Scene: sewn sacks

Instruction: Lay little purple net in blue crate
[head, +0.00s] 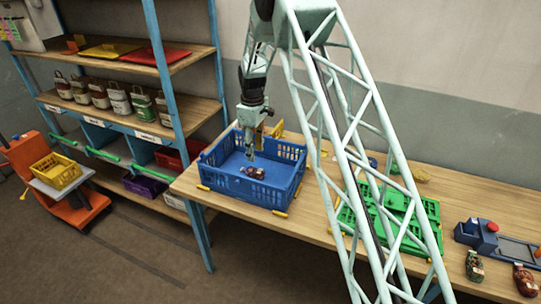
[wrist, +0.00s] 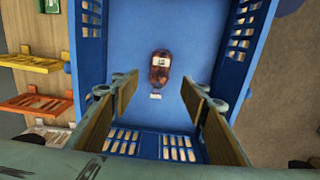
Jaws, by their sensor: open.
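The blue crate (head: 268,192) stands on the wooden table; its blue floor and slotted walls fill much of the wrist view (wrist: 205,20). A little dark reddish-purple net (head: 252,172) with a pale label lies on the crate floor. It also shows in the wrist view (wrist: 160,74), with a small white tag at its near end. My gripper (head: 250,155) is over the inside of the crate, above the net. In the wrist view its two fingers (wrist: 160,100) are spread wide, with nothing between them, and the net lies beyond their tips.
A green crate (head: 428,228) stands to the right behind my arm's lattice. Two more filled nets, one greenish-red (head: 474,266) and one dark red (head: 525,280), lie at the table's right near a blue device (head: 476,236). Shelves with sacks (head: 118,100) stand at the left.

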